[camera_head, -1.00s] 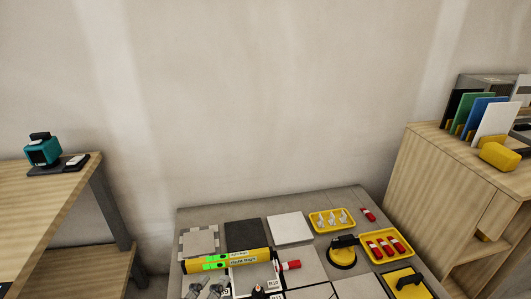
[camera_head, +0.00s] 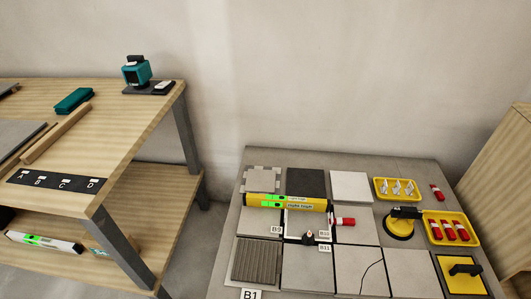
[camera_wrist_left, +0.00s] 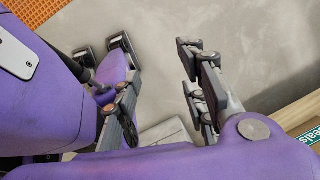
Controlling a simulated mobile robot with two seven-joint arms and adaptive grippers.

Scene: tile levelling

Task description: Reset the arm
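My left gripper (camera_wrist_left: 165,95) shows in the left wrist view. Its two fingers are spread wide apart with nothing between them, over grey floor. Purple arm parts fill the left and bottom of that view. Neither gripper shows in the head view, and I cannot make out my right gripper in either view.
In the head view, a grey tile table (camera_head: 225,262) holds several tiles, a yellow level (camera_head: 285,202), a suction cup (camera_head: 398,228) and a yellow tray (camera_head: 470,238) of red-capped tubes. A wooden bench (camera_head: 130,130) with a teal laser (camera_head: 137,72) stands left, a wooden cabinet (camera_head: 515,205) right.

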